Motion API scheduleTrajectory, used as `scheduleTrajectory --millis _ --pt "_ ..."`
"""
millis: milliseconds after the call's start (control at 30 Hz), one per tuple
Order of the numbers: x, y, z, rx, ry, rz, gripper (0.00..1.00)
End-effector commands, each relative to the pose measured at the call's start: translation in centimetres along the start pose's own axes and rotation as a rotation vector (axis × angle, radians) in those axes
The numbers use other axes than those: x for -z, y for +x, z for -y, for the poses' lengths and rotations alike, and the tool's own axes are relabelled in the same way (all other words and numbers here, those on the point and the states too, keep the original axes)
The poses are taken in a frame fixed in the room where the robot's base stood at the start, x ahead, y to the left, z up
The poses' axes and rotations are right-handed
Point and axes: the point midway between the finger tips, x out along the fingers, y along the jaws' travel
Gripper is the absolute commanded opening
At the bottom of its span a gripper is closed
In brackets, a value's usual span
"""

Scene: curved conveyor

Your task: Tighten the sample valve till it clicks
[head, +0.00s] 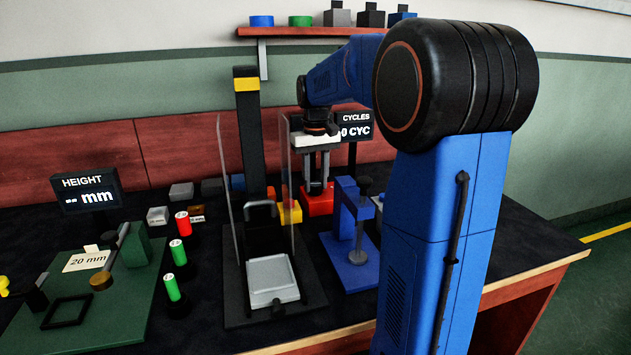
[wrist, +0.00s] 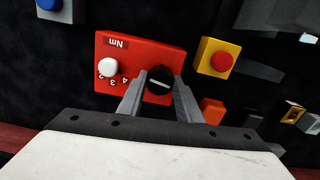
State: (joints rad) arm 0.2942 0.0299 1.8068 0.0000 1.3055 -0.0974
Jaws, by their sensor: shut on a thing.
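A red box (wrist: 121,65) marked "Nm" lies under my gripper in the wrist view. It carries a white knob (wrist: 108,67) beside a printed scale with 2, 3 and 4, and a black round knob (wrist: 160,79) with a pale mark on top. I take the black knob to be the sample valve, though no label names it. My gripper (wrist: 161,86) is shut on the black knob, one finger on each side. In the head view my gripper (head: 317,186) points down at the red box (head: 317,205), and the knob is hidden there.
A yellow box with a red button (wrist: 221,62) stands right of the red box. A clear-sided press (head: 273,280) and a blue clamp stand (head: 350,260) are in front. Left are a green height gauge (head: 120,300) and several green and red cylinders (head: 178,252). A "CYCLES" display (head: 356,125) is behind.

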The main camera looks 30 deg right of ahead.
Motion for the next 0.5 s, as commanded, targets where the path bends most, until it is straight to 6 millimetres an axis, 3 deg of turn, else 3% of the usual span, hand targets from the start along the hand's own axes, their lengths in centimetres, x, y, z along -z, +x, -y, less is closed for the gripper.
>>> scheduleTrajectory --millis 133,167,233,500 --pt "0.03 -0.07 -0.01 0.000 -0.001 -0.002 0.09" --pt "0.03 -0.07 -0.01 0.000 -0.001 -0.002 0.34" --pt "0.03 -0.07 -0.01 0.000 -0.001 -0.002 0.50" --pt "0.02 -0.05 -0.01 0.000 -0.002 -0.001 0.50"
